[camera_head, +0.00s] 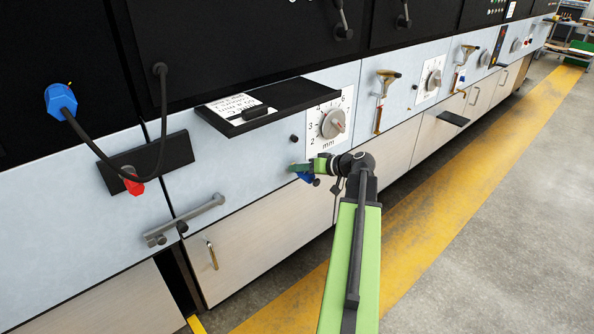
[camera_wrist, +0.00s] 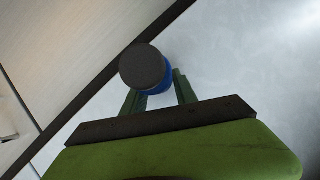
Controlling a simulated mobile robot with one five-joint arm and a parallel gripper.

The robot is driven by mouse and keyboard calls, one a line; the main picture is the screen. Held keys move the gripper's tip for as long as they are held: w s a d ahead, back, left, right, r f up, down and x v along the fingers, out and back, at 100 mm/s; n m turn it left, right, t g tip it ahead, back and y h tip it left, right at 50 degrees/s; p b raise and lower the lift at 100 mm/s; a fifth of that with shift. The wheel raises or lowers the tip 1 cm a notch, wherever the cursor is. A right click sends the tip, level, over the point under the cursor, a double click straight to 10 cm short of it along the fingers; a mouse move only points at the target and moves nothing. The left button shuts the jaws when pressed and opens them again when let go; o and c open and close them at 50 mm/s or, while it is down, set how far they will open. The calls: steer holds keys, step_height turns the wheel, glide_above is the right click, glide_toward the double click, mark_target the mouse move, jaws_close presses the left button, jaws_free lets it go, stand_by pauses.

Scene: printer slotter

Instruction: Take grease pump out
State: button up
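My gripper (camera_head: 305,168) is at the light-blue machine front, below and left of a dial. In the wrist view its two green fingers (camera_wrist: 158,92) stand on either side of a blue cylinder with a dark grey round cap (camera_wrist: 147,67). The blue part also shows beneath the fingers in the head view (camera_head: 306,177). Whether the fingers press on it or only surround it is unclear. I cannot tell for sure that this blue part is the grease pump. Two brass-coloured tools with long handles hang on the panel further right, one nearer (camera_head: 384,97) and one farther (camera_head: 461,66).
A black shelf (camera_head: 270,105) with a paper on it juts out above my gripper. The mm dial (camera_head: 331,124) is close to the right. A grey bar handle (camera_head: 190,219) and a black bracket (camera_head: 147,163) stick out at left. The yellow-striped floor (camera_head: 440,195) is clear.

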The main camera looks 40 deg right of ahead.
mark_target(310, 175)
jaws_close()
steer(key=shift+s, duration=0.2)
steer(key=shift+s+a, duration=0.15)
steer(key=shift+s, duration=2.05)
